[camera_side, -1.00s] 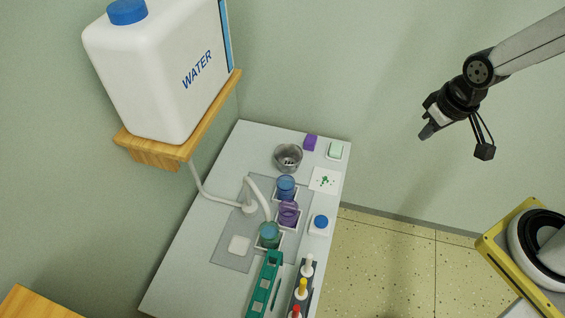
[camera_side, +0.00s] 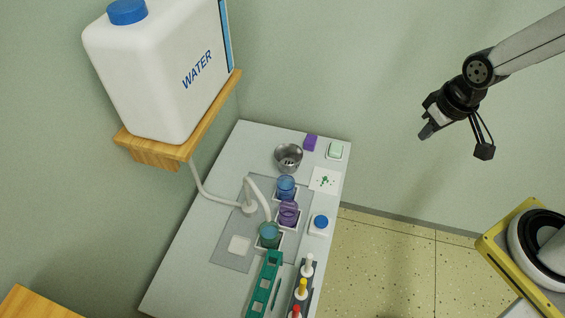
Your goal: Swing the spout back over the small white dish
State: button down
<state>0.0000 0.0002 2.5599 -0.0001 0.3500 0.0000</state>
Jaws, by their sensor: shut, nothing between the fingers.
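The white curved spout (camera_side: 258,188) rises from a round base on the grey mat and arches toward the right. Its tip ends close to the purple and green-blue cups; I cannot tell exactly which one it is over. The small white dish (camera_side: 239,245) lies flat on the left front of the mat, apart from the spout tip. My gripper (camera_side: 427,132) is shut and empty, high at the right, well away from the table and the spout.
On the mat (camera_side: 229,259) stand a blue cup (camera_side: 286,187), a purple cup (camera_side: 289,213) and a green-blue cup (camera_side: 269,234). A metal bowl (camera_side: 288,158) is behind. A green rack (camera_side: 264,284) and paint bottles (camera_side: 302,288) stand in front. The water jug (camera_side: 160,75) sits on a wooden shelf (camera_side: 160,150).

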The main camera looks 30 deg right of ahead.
jog(key=c, duration=0.7)
grip_release()
jog(key=shift+w, duration=0.1)
jog(key=shift+o, duration=0.6)
jog(key=shift+w+a, duration=0.2)
jog(key=shift+w, duration=0.05)
jog(key=g+y, duration=0.2)
jog(key=g, duration=0.1)
send_over(257, 190)
jog(key=d, duration=0.2)
notch_tip(257, 190, down, 16)
jog(key=shift+w+a+f+n, duration=0.1)
jog(key=shift+f+n, duration=0.05)
jog(key=shift+n, duration=0.15)
jog(key=shift+f, duration=0.1)
jog(key=shift+a+f, duration=0.25)
jog(key=shift+f, duration=1)
jog(key=shift+a+f, duration=0.25)
jog(key=shift+f, duration=1)
jog(key=shift+a+f, duration=0.25)
jog(key=shift+f, duration=1)
